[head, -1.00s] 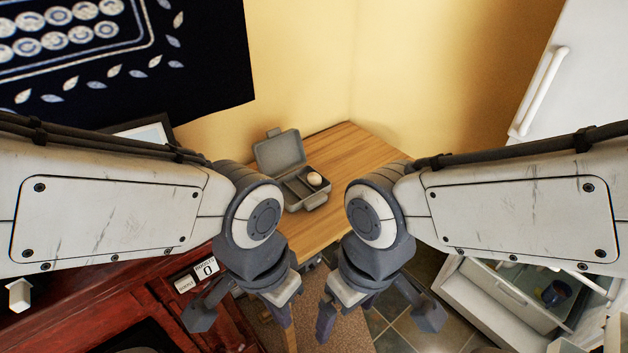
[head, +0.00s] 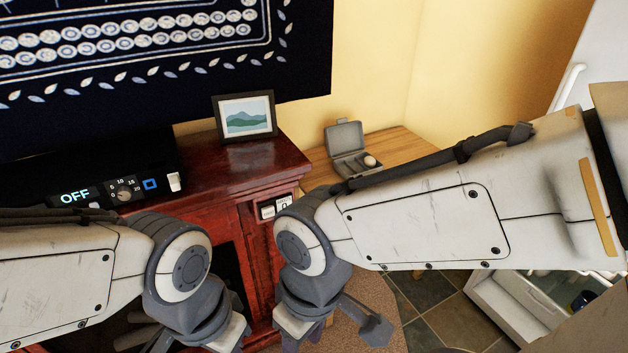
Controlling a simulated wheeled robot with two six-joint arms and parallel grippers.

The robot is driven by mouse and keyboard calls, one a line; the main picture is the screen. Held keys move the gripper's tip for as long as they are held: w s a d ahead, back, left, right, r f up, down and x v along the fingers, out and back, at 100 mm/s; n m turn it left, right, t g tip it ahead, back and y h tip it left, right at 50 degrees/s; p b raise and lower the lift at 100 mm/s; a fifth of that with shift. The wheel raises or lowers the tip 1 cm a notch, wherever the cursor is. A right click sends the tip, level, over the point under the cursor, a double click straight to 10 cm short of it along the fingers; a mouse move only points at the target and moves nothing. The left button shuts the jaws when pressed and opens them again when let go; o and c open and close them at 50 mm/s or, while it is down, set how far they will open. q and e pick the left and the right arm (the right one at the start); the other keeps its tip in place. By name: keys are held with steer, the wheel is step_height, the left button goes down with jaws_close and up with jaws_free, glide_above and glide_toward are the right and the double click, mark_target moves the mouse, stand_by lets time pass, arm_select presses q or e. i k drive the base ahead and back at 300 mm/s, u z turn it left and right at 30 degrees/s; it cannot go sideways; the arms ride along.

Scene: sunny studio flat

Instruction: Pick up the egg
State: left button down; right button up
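The egg (head: 370,161) is small and pale. It sits at the right side of an open grey case (head: 344,136), whose lid stands up at the back. The case is on a light wooden table (head: 398,146) in the corner. My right gripper (head: 328,338) is low in the view, open and empty, well in front of and below the table. My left gripper (head: 188,342) is further left at the bottom edge, partly cut off; its fingers look spread and empty. My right arm covers the front part of the table.
A dark red cabinet (head: 222,180) stands left of the table, with a framed picture (head: 246,118) and a black device reading OFF (head: 75,197) on it. White open drawers (head: 515,310) are at lower right. Yellow walls close the corner.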

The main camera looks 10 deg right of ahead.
mark_target(370, 161)
steer(key=u, duration=0.65)
steer(key=k, duration=0.1)
steer(key=z, duration=1.5)
steer(key=i, duration=1.4)
steer(key=u, duration=0.85)
steer(key=i, duration=0.4)
steer(key=u, duration=0.3)
